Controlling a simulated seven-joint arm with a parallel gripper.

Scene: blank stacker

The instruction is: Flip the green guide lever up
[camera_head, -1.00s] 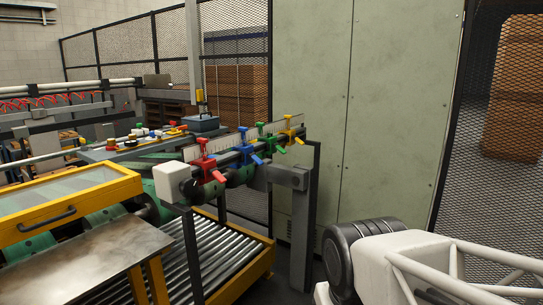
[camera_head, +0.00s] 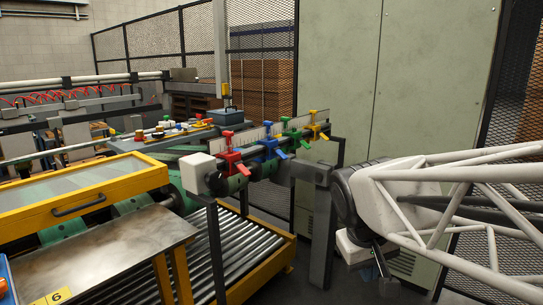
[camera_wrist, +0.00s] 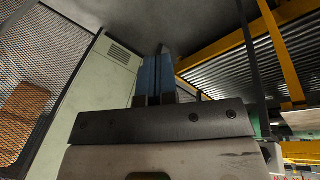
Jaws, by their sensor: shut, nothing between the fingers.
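The green guide lever (camera_head: 296,136) sits on the rail at the centre of the head view, between the blue lever (camera_head: 269,149) and the yellow lever (camera_head: 317,130). Its handle seems to point out to the right and slightly down, though it is small in the picture. My gripper (camera_head: 386,287) hangs low at the right, below and well apart from the levers. In the wrist view its two blue-grey fingers (camera_wrist: 155,78) are together with nothing between them. No lever can be made out in the wrist view.
The red lever (camera_head: 232,158) is nearest on the rail, beside a white end block (camera_head: 198,173). A grey post (camera_head: 321,235) supports the rail between the levers and my gripper. A roller conveyor (camera_head: 250,245) runs below. A tall pale green cabinet (camera_head: 430,90) stands behind.

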